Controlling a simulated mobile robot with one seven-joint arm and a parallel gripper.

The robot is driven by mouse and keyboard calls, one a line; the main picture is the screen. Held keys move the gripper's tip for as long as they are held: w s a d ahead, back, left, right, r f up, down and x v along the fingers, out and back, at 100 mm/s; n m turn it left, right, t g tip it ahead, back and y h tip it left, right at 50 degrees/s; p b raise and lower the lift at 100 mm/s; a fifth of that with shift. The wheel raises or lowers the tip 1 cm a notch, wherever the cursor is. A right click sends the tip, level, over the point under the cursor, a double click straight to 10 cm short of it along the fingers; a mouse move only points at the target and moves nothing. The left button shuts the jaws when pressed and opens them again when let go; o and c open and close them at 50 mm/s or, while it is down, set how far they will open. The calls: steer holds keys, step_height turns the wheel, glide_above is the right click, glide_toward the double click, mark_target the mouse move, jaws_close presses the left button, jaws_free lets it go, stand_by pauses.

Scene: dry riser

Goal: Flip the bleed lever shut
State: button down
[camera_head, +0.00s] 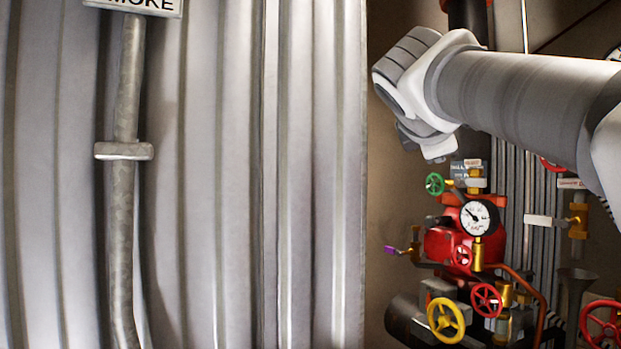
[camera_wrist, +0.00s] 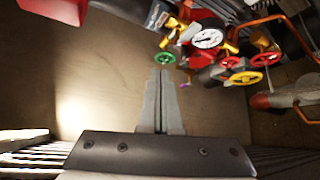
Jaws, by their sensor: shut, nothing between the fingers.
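A small purple-ended handle (camera_head: 390,250) sticks out on a brass fitting at the left side of the red valve body (camera_head: 446,245). A pale lever (camera_head: 538,220) lies level beside a brass valve at the right. No label I can read tells which one is the bleed lever. In the wrist view, the purple end (camera_wrist: 184,85) is tiny, just right of my fingertips. My gripper (camera_wrist: 159,74) is shut and empty, its fingers pointing toward the valve group. Depth between the fingertips and the fittings is hard to judge. In the head view my arm hides the fingertips.
A green handwheel (camera_head: 435,184), a pressure gauge (camera_head: 479,218), a yellow handwheel (camera_head: 445,320) and several red handwheels crowd the valve group. A copper pipe (camera_head: 530,290) bends at its right. A corrugated metal wall (camera_head: 220,180) with a sign post fills the left.

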steer(key=shift+w, duration=0.3)
stand_by(0.4)
steer(key=shift+f, duration=0.1)
steer(key=s+a+f+m+g+y+b, duration=0.2)
steer(key=s+f+m, duration=0.3)
steer(key=f, duration=1.1)
steer(key=s+a+f+m+g+y+b, duration=0.3)
steer(key=s+f, duration=0.5)
steer(key=f, duration=0.8)
steer(key=s+a+f+m+g+y+b, duration=0.2)
steer(key=s+f+m, duration=0.5)
steer(key=f, duration=0.9)
steer(key=shift+s+a+m+y+b, duration=0.3)
steer(key=shift+a+y, duration=0.1)
steer(key=shift+a, duration=0.5)
